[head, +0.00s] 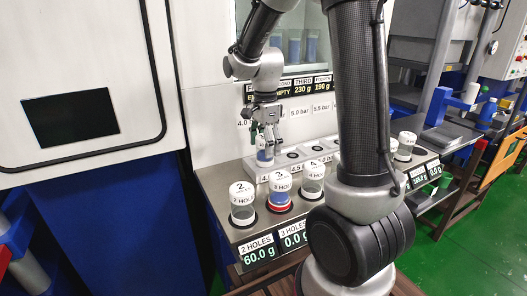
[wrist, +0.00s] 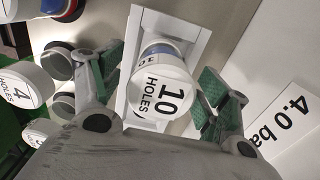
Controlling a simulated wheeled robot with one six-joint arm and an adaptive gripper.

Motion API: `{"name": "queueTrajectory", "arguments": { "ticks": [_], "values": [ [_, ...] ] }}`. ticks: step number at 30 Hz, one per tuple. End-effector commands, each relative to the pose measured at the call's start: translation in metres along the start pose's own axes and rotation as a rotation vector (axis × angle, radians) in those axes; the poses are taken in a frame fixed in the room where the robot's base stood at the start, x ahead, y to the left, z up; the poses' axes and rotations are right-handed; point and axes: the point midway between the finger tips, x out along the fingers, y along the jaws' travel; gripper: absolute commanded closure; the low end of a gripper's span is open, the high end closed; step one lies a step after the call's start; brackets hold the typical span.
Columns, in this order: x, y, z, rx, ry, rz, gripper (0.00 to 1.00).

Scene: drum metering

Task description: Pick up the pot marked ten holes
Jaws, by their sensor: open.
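The pot marked 10 holes (wrist: 165,82) has a white lid with black print and a blue band below it. It stands in a pale square seat on the rear block, under the 4.0 bar label. In the head view the pot (head: 265,157) shows just below my gripper (head: 266,130). In the wrist view my gripper (wrist: 162,90) is open, with one green-padded finger on each side of the pot. Gaps show between the pads and the lid, so I see no contact.
Pots marked 2 (head: 242,204), 3 (head: 279,191) and 4 (head: 312,180) stand in front on the bench. The block (head: 292,153) has several empty round seats to the right. The panel with pressure labels (head: 300,113) rises close behind. My arm hides part of the bench.

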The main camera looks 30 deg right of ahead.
Motion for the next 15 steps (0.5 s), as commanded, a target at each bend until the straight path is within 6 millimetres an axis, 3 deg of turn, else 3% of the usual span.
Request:
{"name": "queueTrajectory", "arguments": {
  "ticks": [6,15],
  "values": [
    [0.032,-0.001,0.002,0.0,0.0,0.003,0.24],
    [0.036,-0.001,0.002,-0.001,0.0,0.001,0.26]
  ]
}}
